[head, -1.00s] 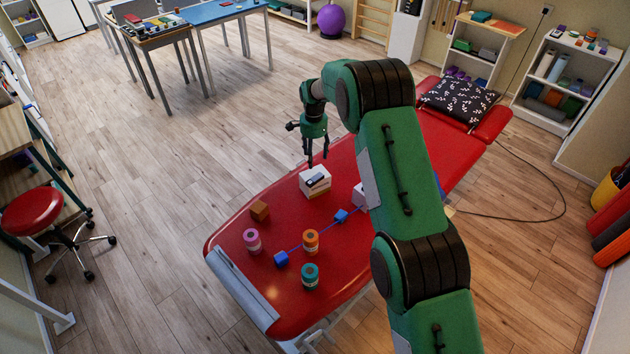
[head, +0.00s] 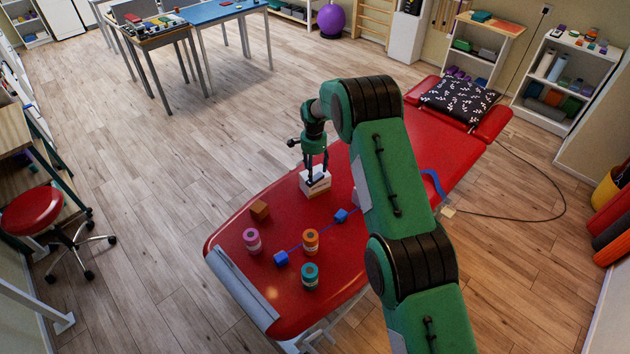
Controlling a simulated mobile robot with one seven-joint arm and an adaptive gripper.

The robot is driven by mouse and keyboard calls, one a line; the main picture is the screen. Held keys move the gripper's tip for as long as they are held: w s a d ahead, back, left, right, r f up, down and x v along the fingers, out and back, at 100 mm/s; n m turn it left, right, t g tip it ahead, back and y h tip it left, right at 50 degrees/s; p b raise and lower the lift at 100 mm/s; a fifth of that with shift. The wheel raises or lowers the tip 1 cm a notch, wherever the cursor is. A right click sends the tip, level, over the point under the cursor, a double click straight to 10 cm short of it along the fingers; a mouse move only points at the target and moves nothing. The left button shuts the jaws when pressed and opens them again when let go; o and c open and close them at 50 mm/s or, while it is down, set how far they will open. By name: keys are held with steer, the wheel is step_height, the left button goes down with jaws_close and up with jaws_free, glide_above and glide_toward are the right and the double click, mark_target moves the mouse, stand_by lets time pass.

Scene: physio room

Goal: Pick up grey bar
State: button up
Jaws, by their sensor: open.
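The grey bar (head: 316,182) looks dark and small, lying on top of a white box (head: 316,190) on the red treatment table (head: 235,262). My gripper (head: 317,178) points down over the box in the head view. Its two fingers are apart, with the tips close to the bar at the box top. The fingers partly cover the bar. I cannot tell whether they touch it.
Blue blocks (head: 281,259) are joined by a cord. My arm hides part of a pale object. A patterned pillow (head: 459,100) lies at the far end.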

mark_target(314, 181)
steer(key=shift+f, duration=0.3)
steer(key=shift+s+f, duration=0.1)
steer(key=shift+f, duration=2.4)
steer(key=shift+c, duration=0.6)
steer(key=c, duration=1.2)
steer(key=shift+r, duration=0.15)
steer(key=shift+c, duration=0.2)
steer(key=shift+r, duration=1.65)
steer(key=s+d+r, duration=0.1)
steer(key=s+d, duration=0.3)
steer(key=s, duration=1.1)
steer(key=shift+s+r, duration=0.2)
steer(key=shift+s, duration=0.05)
